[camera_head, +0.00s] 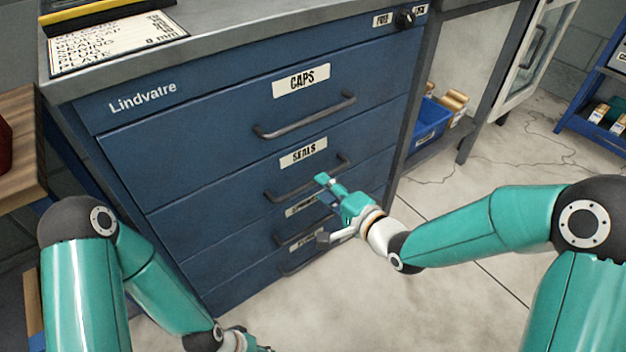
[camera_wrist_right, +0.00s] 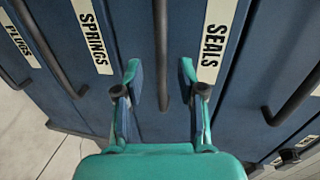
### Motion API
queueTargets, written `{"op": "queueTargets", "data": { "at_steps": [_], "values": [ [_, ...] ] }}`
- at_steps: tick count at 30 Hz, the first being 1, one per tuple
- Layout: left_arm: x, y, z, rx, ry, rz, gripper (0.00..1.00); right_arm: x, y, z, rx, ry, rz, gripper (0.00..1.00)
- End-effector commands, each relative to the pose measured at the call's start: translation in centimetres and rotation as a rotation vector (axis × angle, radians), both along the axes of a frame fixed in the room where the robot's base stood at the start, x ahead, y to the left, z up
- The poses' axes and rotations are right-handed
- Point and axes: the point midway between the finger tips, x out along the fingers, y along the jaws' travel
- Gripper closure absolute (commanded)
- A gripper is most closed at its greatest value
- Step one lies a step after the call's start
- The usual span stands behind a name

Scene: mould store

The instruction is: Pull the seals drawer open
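The seals drawer (camera_head: 230,186) is in the blue cabinet, under the caps drawer, and looks flush with the front. Its SEALS label (camera_head: 303,152) sits above a grey bar handle (camera_head: 290,191). My right gripper (camera_head: 323,208) is at the right part of this handle. In the right wrist view, my right gripper (camera_wrist_right: 160,85) is open, with one finger on each side of the seals handle (camera_wrist_right: 161,45) and a gap on both sides. How deep the fingers reach is hard to tell. My left gripper (camera_head: 248,343) is low at the bottom edge, mostly cut off.
The caps drawer (camera_head: 200,130) with its handle (camera_head: 305,117) is above; the springs handle (camera_head: 297,231) and another drawer are below. A lock knob (camera_head: 404,18) is at the cabinet's top right. The floor (camera_head: 480,220) in front is clear.

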Motion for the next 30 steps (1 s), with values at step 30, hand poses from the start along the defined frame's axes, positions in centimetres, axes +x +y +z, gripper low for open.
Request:
{"op": "queueTargets", "data": {
  "at_steps": [30],
  "values": [
    [0.0,0.0,0.1,0.000,0.000,0.000,0.60,3.4,2.4,-0.9,0.000,0.001,-0.001,1.00]
  ]
}}
